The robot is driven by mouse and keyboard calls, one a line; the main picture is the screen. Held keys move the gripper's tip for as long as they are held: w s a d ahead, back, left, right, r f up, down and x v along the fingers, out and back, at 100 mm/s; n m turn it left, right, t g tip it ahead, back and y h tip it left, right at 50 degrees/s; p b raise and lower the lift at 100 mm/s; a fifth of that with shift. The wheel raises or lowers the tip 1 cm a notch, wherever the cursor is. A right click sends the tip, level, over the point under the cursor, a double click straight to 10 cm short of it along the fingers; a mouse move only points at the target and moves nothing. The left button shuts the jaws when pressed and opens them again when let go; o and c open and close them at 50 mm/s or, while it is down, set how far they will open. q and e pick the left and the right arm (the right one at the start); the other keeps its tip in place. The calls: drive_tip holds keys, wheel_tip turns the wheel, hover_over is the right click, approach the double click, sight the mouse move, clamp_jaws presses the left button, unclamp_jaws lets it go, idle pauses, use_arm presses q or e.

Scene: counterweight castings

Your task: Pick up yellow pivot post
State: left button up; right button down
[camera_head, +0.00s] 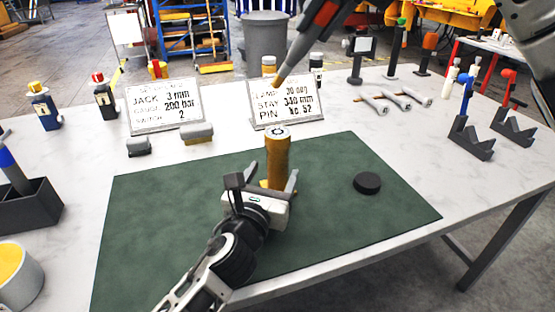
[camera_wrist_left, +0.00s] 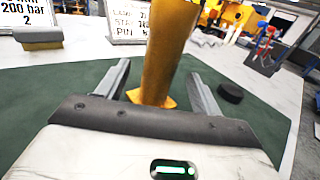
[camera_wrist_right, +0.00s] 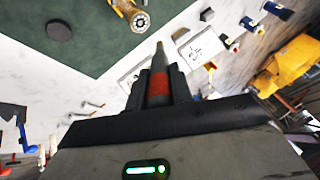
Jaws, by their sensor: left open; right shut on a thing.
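The yellow pivot post (camera_head: 278,155) stands upright on the green mat (camera_head: 150,230), with a round grey top. My left gripper (camera_head: 264,184) is low at the mat, open, with a finger on either side of the post's lower part. In the left wrist view the post (camera_wrist_left: 163,60) rises between the two spread fingers (camera_wrist_left: 155,85), with gaps at both sides. My right gripper (camera_wrist_right: 158,84) is shut on a pointed grey tool with a red band (camera_wrist_right: 158,88). In the head view this tool (camera_head: 312,38) slants down from the top, above and behind the post.
A black puck (camera_head: 367,183) lies on the mat to the right of the post. Two sign plates (camera_head: 164,105) (camera_head: 287,102) stand behind the mat, with small grey blocks (camera_head: 197,133) in front of the left one. Dark V-shaped stands (camera_head: 470,140) are at the right.

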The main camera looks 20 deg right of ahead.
sight(274, 155)
use_arm(q)
drive_tip(key=x, duration=0.4)
drive_tip(key=shift+w+d+f+b, duration=0.2)
drive_tip(key=shift+f+b, duration=0.05)
drive_tip(key=shift+b, duration=0.1)
use_arm(e)
drive_tip(key=shift+f, duration=0.45)
